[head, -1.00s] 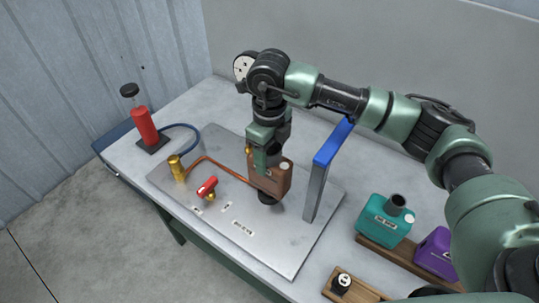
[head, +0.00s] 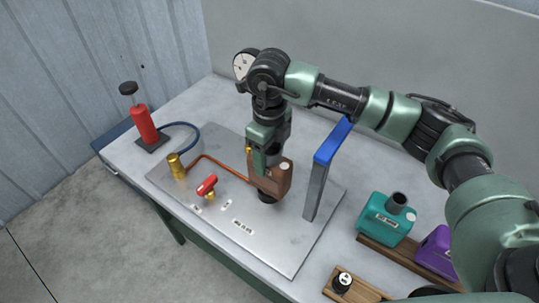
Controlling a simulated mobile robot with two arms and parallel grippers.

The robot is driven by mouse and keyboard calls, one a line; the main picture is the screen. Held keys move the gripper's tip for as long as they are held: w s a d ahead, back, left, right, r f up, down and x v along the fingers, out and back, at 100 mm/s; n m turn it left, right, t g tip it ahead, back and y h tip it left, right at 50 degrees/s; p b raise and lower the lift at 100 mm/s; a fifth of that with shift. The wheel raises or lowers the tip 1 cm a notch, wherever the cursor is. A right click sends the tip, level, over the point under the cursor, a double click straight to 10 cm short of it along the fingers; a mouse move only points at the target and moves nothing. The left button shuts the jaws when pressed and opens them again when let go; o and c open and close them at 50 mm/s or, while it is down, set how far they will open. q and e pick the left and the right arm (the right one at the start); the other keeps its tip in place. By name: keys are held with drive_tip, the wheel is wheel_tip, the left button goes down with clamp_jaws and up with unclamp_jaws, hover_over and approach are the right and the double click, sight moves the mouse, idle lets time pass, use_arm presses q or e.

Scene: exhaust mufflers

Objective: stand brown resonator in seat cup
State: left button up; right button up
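The brown resonator (head: 272,181) is upright over the metal plate in the middle of the table. A dark round part (head: 267,197), which looks like the seat cup, shows directly under it. I cannot tell whether the resonator is fully down in the cup. My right gripper (head: 268,160) points down at the top of the resonator and appears shut on it; the fingers are partly hidden by the wrist and the resonator. My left gripper is not in view.
A post with a blue top (head: 330,155) stands close right of the resonator. A copper pipe, a brass fitting (head: 177,166) and a red-handled valve (head: 207,186) are to its left. A red pump (head: 143,124) stands far left. Teal (head: 384,219) and purple (head: 437,252) canisters sit on a wooden rack at right.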

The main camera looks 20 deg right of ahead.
drive_tip(key=shift+o, duration=1)
drive_tip(key=shift+s, duration=0.1)
wheel_tip(320, 180, up, 6)
drive_tip(key=shift+r+b, duration=0.25)
drive_tip(key=shift+b, duration=0.85)
drive_tip(key=shift+r, duration=0.7)
